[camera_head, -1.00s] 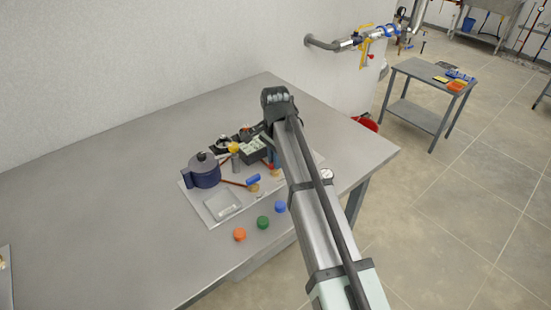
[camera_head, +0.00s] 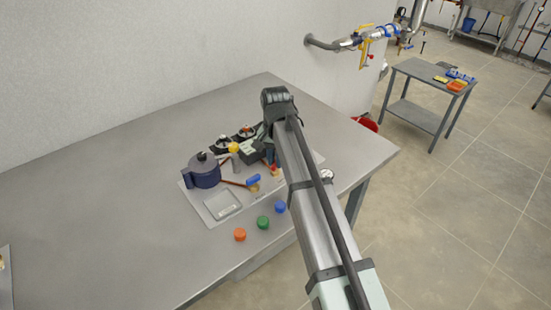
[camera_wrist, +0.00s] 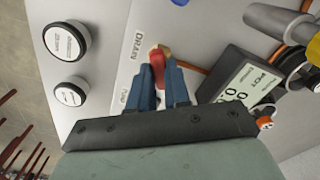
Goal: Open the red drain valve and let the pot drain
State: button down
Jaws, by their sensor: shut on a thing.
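The red drain valve handle (camera_wrist: 157,64) sits on a brass fitting beside the word DRAIN on the light panel (camera_wrist: 112,88). My gripper (camera_wrist: 159,84) has its two blue fingers on either side of the red handle and is shut on it. In the head view my gripper is mostly hidden by my wrist, and a small red part of the valve (camera_head: 274,168) shows below it. The dark blue pot (camera_head: 204,173) with a black-knobbed lid stands upright at the left of the panel. Its inside is hidden.
A dark display box (camera_wrist: 252,82) is close to the right finger. Two round black-rimmed gauges (camera_wrist: 67,40) are on the panel. Orange (camera_head: 240,234), green (camera_head: 263,222) and blue (camera_head: 280,207) caps lie in front.

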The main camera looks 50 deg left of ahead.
jog(key=n, duration=1.1)
jog(key=shift+n, duration=0.5)
jog(key=c, duration=1.1)
grip_release()
notch_tip(320, 180, up, 14)
jog(key=shift+f, duration=0.15)
